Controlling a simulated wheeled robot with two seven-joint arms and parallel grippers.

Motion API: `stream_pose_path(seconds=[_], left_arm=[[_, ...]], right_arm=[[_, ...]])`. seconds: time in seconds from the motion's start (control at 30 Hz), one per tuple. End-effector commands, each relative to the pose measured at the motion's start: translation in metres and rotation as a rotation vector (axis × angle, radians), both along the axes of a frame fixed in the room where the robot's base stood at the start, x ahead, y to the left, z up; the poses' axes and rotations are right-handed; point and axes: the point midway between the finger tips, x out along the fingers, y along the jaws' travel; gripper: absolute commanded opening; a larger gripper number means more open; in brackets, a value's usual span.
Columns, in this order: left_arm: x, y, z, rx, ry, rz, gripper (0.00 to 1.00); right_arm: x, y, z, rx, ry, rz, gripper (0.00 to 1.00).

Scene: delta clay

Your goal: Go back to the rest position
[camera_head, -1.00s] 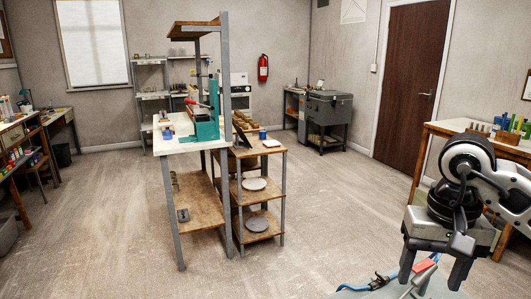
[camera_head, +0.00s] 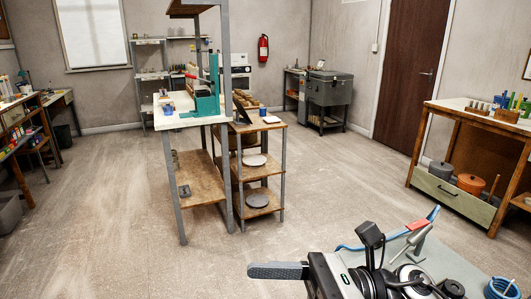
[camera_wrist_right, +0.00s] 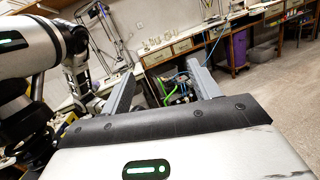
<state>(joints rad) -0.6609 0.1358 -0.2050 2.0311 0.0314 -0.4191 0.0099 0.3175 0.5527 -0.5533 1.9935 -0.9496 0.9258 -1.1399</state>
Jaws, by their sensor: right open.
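My right gripper (camera_head: 262,270) is at the bottom middle of the head view, low in front of me and pointing left. One grey finger shows clearly and the rest of the hand is cut off by the lower edge. In the right wrist view the right gripper (camera_wrist_right: 161,84) has its two grey fingers wide apart, with nothing held between them. My left gripper is not in the head view.
A shelf-table (camera_head: 200,119) with a teal press (camera_head: 207,104) stands ahead, left of centre. A wooden bench (camera_head: 425,160) with a drawer and pots stands at the right. A grey chest (camera_head: 330,90) is near the door (camera_head: 405,75). The floor between is clear.

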Motion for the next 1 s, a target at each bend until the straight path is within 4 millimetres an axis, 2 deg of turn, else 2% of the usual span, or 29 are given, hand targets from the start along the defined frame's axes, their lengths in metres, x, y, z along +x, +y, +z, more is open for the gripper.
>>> stream_pose_path(seconds=[0.03, 0.07, 0.13, 0.17, 0.2, 0.27, 0.33, 0.4, 0.5, 0.57, 0.6, 0.7, 0.77, 1.0], left_arm=[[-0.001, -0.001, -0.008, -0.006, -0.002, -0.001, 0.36], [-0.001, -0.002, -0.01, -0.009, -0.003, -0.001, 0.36], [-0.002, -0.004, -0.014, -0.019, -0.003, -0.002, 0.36], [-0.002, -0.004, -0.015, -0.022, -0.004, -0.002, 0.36], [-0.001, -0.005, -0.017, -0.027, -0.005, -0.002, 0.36], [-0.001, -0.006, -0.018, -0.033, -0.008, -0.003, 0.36], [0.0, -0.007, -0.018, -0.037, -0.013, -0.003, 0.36], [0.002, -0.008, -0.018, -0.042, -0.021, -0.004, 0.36], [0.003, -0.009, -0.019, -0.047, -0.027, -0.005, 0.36], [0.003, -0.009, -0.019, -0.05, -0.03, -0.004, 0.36], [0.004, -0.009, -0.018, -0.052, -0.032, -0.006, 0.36], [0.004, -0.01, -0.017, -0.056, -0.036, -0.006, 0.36], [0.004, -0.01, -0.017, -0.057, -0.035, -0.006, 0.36], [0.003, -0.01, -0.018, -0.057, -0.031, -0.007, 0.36]], right_arm=[[0.009, -0.002, -0.006, 0.159, 0.284, -0.079, 0.61], [0.018, -0.007, -0.008, 0.25, 0.456, -0.122, 0.61], [0.04, -0.026, -0.026, 0.465, 0.862, -0.213, 0.61], [0.05, -0.037, -0.04, 0.56, 1.039, -0.248, 0.61], [0.059, -0.052, -0.065, 0.691, 1.275, -0.294, 0.61], [0.065, -0.073, -0.105, 0.868, 1.581, -0.346, 0.61], [0.061, -0.093, -0.154, 1.06, 1.886, -0.395, 0.61], [0.048, -0.108, -0.201, 1.24, 2.144, -0.438, 0.61], [0.019, -0.121, -0.258, 1.474, 2.437, -0.488, 0.61], [0.001, -0.125, -0.283, 1.593, 2.565, -0.511, 0.61], [-0.01, -0.126, -0.296, -1.645, -2.606, 0.516, 0.61], [-0.031, -0.129, -0.318, -1.591, -2.447, 0.487, 0.61], [-0.038, -0.129, -0.325, -1.573, -2.395, 0.477, 0.61], [-0.042, -0.129, -0.328, -1.561, -2.363, 0.469, 0.61]])
